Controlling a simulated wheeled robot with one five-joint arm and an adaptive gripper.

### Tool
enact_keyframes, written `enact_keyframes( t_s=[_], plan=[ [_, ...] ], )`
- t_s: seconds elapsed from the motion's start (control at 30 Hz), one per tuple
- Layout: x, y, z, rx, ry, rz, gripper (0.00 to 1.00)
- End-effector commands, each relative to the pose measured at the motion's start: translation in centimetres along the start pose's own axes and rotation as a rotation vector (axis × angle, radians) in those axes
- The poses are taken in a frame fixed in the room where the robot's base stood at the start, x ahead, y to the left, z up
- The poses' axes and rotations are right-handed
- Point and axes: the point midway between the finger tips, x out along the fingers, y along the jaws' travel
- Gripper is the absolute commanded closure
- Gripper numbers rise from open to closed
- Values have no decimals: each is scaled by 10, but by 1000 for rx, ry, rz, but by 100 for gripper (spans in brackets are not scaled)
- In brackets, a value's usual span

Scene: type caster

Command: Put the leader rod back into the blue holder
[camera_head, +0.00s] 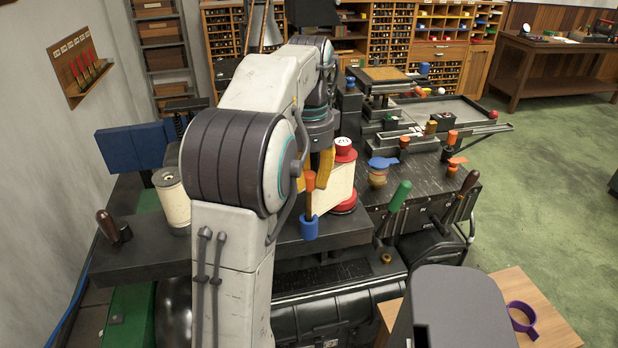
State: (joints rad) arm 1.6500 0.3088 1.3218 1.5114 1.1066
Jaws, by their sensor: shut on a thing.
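The leader rod (309,203) is upright, with a thick orange top and a thinner brown-orange shaft. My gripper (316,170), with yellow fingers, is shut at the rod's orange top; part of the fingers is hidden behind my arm. The blue holder (309,230) is a small blue block at the front edge of a dark ledge, directly below the rod. The rod's lower end meets the holder's top in the picture. I cannot tell how deep it sits in the holder.
A pale spool with red ends (340,186) stands just right of and behind the rod. A cream spool (172,198) stands on the left. A green-handled lever (398,197) rises on the right.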

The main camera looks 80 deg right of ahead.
Motion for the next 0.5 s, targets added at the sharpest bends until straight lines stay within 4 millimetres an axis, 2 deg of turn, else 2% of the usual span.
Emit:
enact_keyframes(
  t_s=[0.1, 0.13, 0.37, 0.5],
  plan=[
    [0, 0, 0, 0, 0, 0, 100],
    [0, 0, 0, 0, 0, 0, 73],
    [0, 0, 0, 0, 0, 0, 52],
    [0, 0, 0, 0, 0, 0, 51]
  ],
)
